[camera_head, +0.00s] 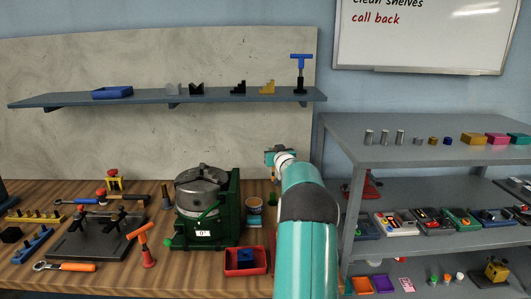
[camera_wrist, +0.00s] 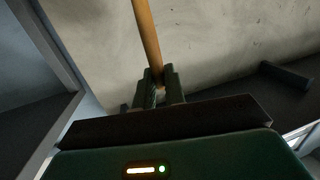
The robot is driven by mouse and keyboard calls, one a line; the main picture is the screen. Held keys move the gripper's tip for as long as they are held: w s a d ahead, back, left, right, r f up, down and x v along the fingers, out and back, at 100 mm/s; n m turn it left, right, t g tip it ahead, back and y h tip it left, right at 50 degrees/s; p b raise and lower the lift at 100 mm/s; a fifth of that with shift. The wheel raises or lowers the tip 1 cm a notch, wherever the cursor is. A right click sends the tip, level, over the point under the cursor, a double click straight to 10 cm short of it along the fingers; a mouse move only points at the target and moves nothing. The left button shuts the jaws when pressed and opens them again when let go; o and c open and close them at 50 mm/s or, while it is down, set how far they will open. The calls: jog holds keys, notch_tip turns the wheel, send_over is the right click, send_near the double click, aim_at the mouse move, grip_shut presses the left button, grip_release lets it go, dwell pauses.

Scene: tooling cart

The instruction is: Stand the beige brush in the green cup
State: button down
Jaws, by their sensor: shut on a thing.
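My gripper (camera_wrist: 161,88) is shut on the beige brush (camera_wrist: 146,35), whose long, tan handle runs up out of the top of the wrist view. Its lower end is between the fingers; the far end is out of that view. In the head view my gripper (camera_head: 280,155) is above the bench, in front of the grey wall panel, and my arm hides most of what is below and behind it. I cannot make out a clearly green cup.
A green machine with a grey chuck (camera_head: 202,185) stands left of the container. A red bin (camera_head: 246,261) lies in front. A grey shelf rack (camera_head: 420,125) stands close on the right. A blue wall shelf (camera_head: 215,97) runs above the bench.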

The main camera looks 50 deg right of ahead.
aim_at(273, 174)
notch_tip(273, 174, down, 4)
jog(key=shift+f, duration=0.25)
jog(key=shift+a, duration=0.1)
dwell(0.4)
jog(key=shift+f, duration=3)
dwell(3.5)
jog(key=c, duration=1.4)
grip_release()
